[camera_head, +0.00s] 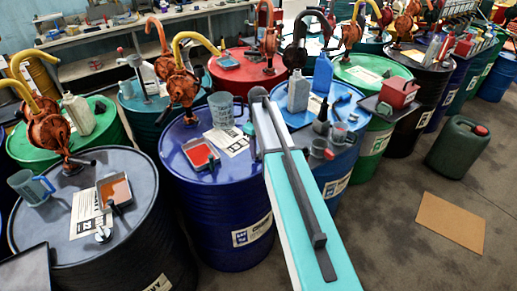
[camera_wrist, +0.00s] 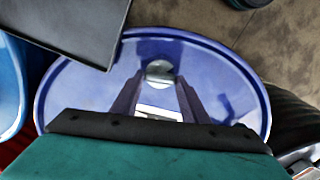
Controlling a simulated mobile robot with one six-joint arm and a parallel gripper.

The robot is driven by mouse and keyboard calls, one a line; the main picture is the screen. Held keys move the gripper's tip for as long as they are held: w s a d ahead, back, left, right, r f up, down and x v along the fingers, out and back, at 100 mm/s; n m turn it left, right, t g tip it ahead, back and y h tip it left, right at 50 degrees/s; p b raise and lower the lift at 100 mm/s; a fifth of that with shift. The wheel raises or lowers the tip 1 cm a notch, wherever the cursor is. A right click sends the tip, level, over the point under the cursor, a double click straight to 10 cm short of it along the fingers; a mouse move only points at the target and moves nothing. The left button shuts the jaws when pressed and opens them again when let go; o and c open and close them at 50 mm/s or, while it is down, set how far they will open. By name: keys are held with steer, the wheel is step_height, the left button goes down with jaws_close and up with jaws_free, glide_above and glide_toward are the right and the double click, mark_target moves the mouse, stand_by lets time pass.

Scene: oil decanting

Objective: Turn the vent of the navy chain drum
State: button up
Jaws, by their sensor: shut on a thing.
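In the wrist view a navy drum (camera_wrist: 90,90) fills the middle, its top seen from above. A round silvery vent cap (camera_wrist: 160,68) sits near the middle of the far part of the top. My gripper (camera_wrist: 160,79) reaches down to it, its two dark fingers shut on the vent, one on each side. Part of a white label (camera_wrist: 158,112) shows between the fingers. My gripper's body hides the near part of the drum. In the head view a navy drum (camera_head: 225,215) stands in the middle; I cannot tell whether it is the same one. My gripper is not visible there.
In the wrist view a dark flat panel (camera_wrist: 70,25) overhangs the drum's upper left, and a bright blue drum (camera_wrist: 10,85) stands at left. In the head view, drums with pumps and jugs crowd together.

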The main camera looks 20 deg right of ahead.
steer(key=m+b, duration=0.2)
steer(key=m, duration=0.2)
steer(key=shift+f, duration=0.1)
steer(key=m+b, duration=0.1)
steer(key=m, duration=0.3)
steer(key=shift+d+m, duration=0.1)
steer(key=shift+m, duration=0.2)
steer(key=m+b, duration=0.1)
steer(key=m, duration=0.3)
steer(key=shift+d, duration=0.1)
steer(key=m+b, duration=0.1)
steer(key=m, duration=0.3)
steer(key=shift+m, duration=0.3)
steer(key=o, duration=1.1)
steer(key=shift+c, duration=0.2)
step_height(320, 180, up, 14)
steer(key=b, duration=0.3)
